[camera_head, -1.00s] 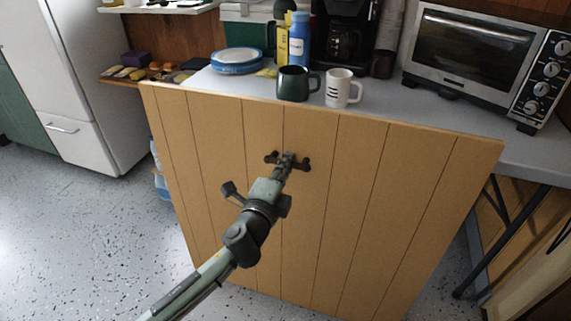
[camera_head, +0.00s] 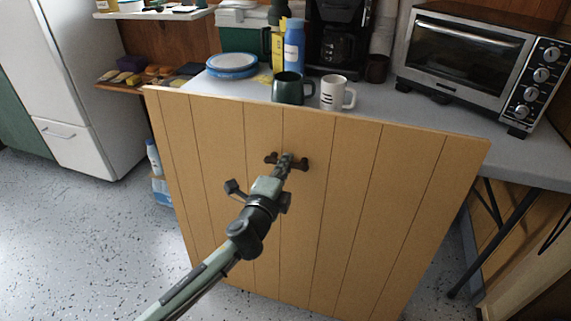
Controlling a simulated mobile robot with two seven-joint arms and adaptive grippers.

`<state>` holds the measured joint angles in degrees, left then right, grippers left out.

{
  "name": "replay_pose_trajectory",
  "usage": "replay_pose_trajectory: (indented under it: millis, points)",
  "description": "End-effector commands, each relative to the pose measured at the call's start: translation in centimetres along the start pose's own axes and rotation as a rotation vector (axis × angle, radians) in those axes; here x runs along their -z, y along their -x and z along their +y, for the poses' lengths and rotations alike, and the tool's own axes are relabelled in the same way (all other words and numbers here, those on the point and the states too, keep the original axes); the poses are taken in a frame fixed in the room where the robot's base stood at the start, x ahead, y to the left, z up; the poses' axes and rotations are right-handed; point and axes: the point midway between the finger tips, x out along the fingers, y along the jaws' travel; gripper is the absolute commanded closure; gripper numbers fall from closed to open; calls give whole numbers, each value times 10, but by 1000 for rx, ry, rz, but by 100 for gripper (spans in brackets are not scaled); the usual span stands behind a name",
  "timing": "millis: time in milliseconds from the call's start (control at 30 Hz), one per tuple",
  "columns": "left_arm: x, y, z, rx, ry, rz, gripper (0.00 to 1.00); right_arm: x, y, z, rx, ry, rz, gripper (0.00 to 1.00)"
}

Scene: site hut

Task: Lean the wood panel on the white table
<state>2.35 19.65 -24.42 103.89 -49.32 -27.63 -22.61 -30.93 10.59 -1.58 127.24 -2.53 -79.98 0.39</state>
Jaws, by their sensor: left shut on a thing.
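The wood panel (camera_head: 340,210) is a large tan board with vertical grooves and a dark handle (camera_head: 299,163) near its upper middle. My left gripper (camera_head: 285,162) is shut on this handle. The panel stands tilted in front of the white table (camera_head: 418,112), and its top edge overlaps the table's front edge in the view. I cannot tell whether the panel touches the table. The panel's bottom edge is partly out of view. My right gripper is not in view.
On the table are a green mug (camera_head: 289,88), a white mug (camera_head: 334,93), blue-rimmed plates (camera_head: 231,66), a blue bottle (camera_head: 294,45), a coffee maker (camera_head: 338,40) and a toaster oven (camera_head: 480,62). A white fridge (camera_head: 75,75) stands left. Speckled floor (camera_head: 85,230) is clear at left.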

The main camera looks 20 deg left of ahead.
Motion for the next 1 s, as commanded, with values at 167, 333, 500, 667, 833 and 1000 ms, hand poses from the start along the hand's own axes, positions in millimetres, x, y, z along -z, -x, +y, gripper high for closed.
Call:
replay_pose_trajectory:
  millis: [167,333,500,667,833,1000]
  points:
    - [0,-5,-8,5,0,1,100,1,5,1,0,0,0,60]
    - [0,-13,-9,-5,-1,1,100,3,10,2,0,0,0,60]
    - [0,-20,-8,-16,0,1,100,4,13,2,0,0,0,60]
    - [0,-26,-9,-25,0,1,100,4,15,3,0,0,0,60]
    - [0,-32,-8,-35,-1,2,100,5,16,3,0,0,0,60]
    - [0,-34,-8,-38,0,2,100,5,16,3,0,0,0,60]
